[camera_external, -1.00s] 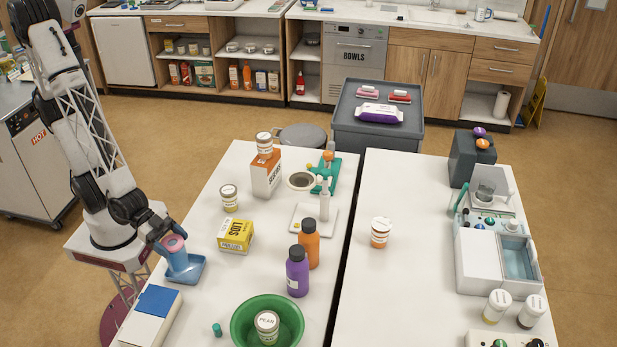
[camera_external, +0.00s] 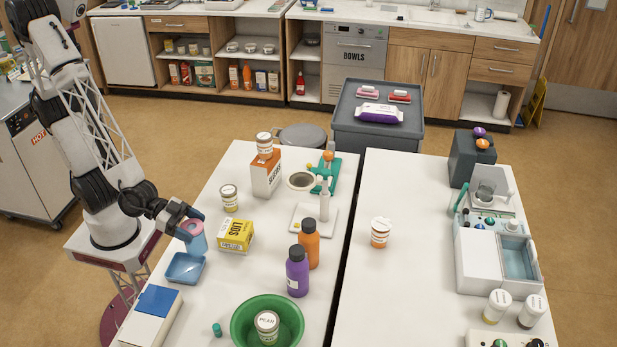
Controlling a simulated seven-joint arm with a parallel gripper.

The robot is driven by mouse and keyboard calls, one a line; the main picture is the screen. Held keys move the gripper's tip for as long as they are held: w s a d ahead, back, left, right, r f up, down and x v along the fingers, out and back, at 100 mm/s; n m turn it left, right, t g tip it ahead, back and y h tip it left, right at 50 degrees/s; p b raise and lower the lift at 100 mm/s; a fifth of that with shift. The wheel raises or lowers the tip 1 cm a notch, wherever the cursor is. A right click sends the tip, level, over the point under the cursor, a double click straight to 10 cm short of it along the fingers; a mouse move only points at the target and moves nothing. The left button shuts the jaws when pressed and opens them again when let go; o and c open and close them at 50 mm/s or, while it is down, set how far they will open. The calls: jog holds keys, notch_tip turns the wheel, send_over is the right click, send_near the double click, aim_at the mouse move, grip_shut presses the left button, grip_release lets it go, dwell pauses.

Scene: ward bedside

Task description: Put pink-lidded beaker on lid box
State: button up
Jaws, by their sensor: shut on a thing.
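The pink-lidded beaker (camera_external: 196,240) is a light blue cup with a pink top. My gripper (camera_external: 190,228) is shut on it near its top and holds it above the far right side of a blue tray. The lid box (camera_external: 236,235) is a yellow carton marked "LIDS", standing on the left table to the right of the beaker. There is a gap between the beaker and the box. My gripper's fingers partly cover the beaker.
The blue tray (camera_external: 172,271) looks empty. A labelled jar (camera_external: 229,197) stands behind the lid box. Purple (camera_external: 297,274) and orange (camera_external: 309,247) bottles stand to its right, and a green bowl (camera_external: 240,334) is in front. A white box with a blue top (camera_external: 143,318) lies at the left edge.

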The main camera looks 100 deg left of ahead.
jog(key=w+a+r+n+y, duration=0.3)
jog(key=a, duration=0.3)
jog(key=w+a+r+n+g+y, duration=0.1)
jog(key=w+a+r+n+y, duration=0.2)
jog(key=a, duration=0.3)
jog(key=shift+w+a+r+n+g+y, duration=0.3)
jog(key=shift+w+a+r+y, duration=0.15)
jog(key=shift+w+y, duration=0.3)
jog(key=shift+d+f, duration=0.1)
jog(key=shift+f, duration=2.15)
jog(key=shift+f, duration=1.75)
jog(key=shift+f, duration=0.2)
jog(key=o, duration=1.1)
jog(key=shift+o, duration=0.2)
jog(key=shift+r, duration=0.15)
